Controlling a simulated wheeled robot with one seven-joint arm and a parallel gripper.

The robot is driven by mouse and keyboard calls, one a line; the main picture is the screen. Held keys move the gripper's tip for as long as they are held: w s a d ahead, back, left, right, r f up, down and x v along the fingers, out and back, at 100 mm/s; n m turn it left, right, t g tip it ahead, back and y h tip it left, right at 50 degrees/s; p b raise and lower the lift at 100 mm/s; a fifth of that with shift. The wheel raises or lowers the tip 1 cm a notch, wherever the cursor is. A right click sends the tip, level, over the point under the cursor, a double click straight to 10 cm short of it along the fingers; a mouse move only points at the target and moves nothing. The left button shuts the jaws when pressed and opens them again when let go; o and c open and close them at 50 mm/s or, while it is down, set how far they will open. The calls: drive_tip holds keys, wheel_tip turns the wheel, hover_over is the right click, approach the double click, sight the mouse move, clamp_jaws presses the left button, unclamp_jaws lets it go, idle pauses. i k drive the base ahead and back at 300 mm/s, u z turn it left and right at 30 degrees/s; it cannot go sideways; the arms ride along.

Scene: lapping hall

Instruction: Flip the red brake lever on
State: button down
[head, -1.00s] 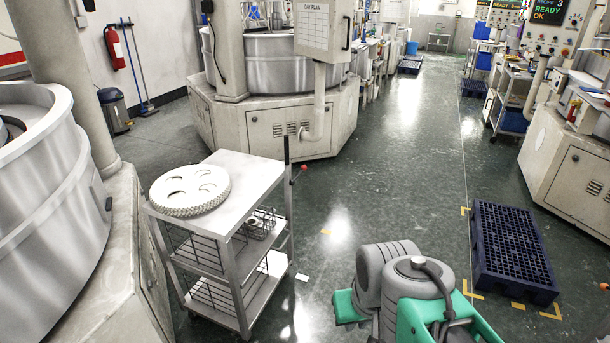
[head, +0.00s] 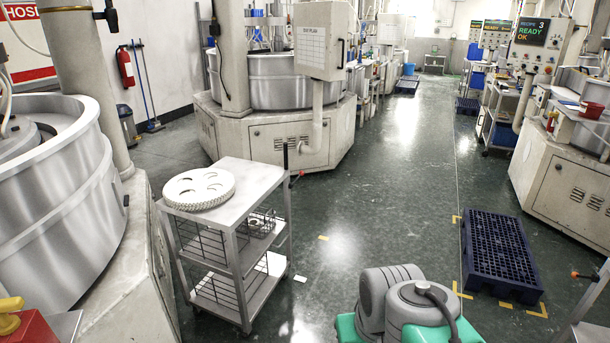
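A small red-tipped lever (head: 300,174) sticks out from the dark upright post at the right side of a grey wheeled cart (head: 252,183). It is small in the head view, and how far it is turned is hard to tell. An orange-red tipped lever (head: 575,274) also shows on a grey frame, partly cut off at the lower right edge. My gripper is not in view.
The cart carries a white toothed disc (head: 199,187) on top and parts on a lower shelf. A dark blue pallet (head: 503,252) lies on the floor at right. Large machines stand left, behind and right. The green floor (head: 385,190) between is open.

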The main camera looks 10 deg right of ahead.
sight(301, 173)
drive_tip(key=z, duration=0.7)
drive_tip(key=i, duration=2.05)
drive_tip(key=u, duration=0.9)
drive_tip(key=i, duration=0.75)
drive_tip(key=u, duration=1.1)
drive_tip(key=i, duration=0.7)
drive_tip(key=u, duration=0.05)
